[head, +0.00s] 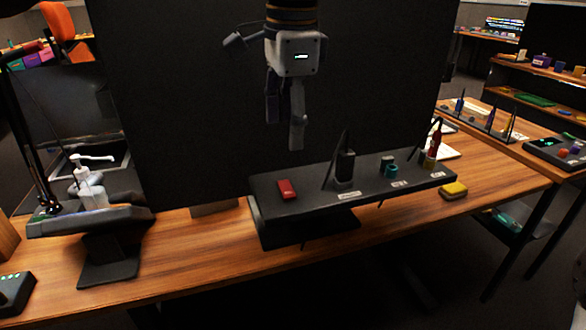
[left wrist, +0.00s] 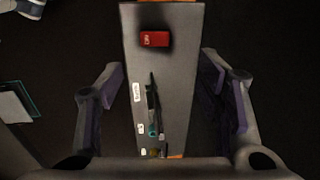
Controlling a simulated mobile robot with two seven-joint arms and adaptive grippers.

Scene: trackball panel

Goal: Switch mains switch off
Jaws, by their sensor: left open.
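A red rocker switch (head: 287,189) sits at the left end of a dark grey panel (head: 262,194) on the wooden table. In the left wrist view the red switch (left wrist: 155,39) is near the far end of the panel (left wrist: 181,75), with small lettering too blurred to read for sure. My left gripper (head: 284,128) points down and hangs above the panel, near the red switch. Its fingers are apart and empty in the left wrist view (left wrist: 162,75), one on either side of the panel, touching nothing. My right gripper is not in view.
A black upright device (head: 344,168), a teal knob (head: 391,171) and a red bottle-like item (head: 435,139) stand farther right on the panel. A yellow sponge-like block (head: 453,190) lies beside it. A large black screen stands behind. A white pump bottle (head: 90,190) is left.

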